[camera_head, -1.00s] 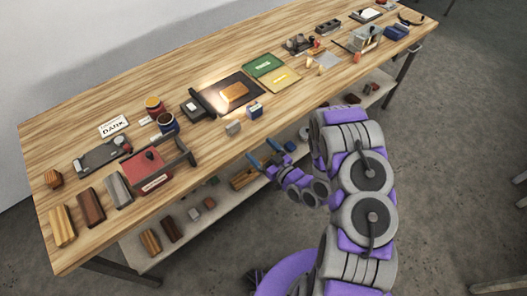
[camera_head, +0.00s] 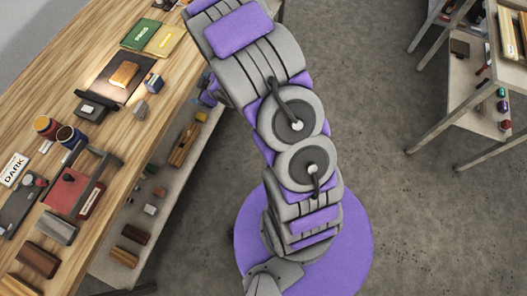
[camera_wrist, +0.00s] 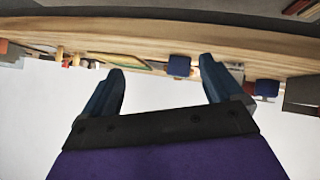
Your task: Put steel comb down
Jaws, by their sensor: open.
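In the wrist view my gripper (camera_wrist: 161,68) has its two blue fingers spread apart, with nothing between them. The fingers point towards the wooden workbench edge (camera_wrist: 160,38), which runs across the top of that picture. I cannot make out a steel comb in either view. In the head view my arm covers most of the gripper, and only a bit of purple wrist shows beside the bench's front edge.
A shelf rack (camera_head: 474,112) stands right; open floor (camera_head: 400,200) lies between.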

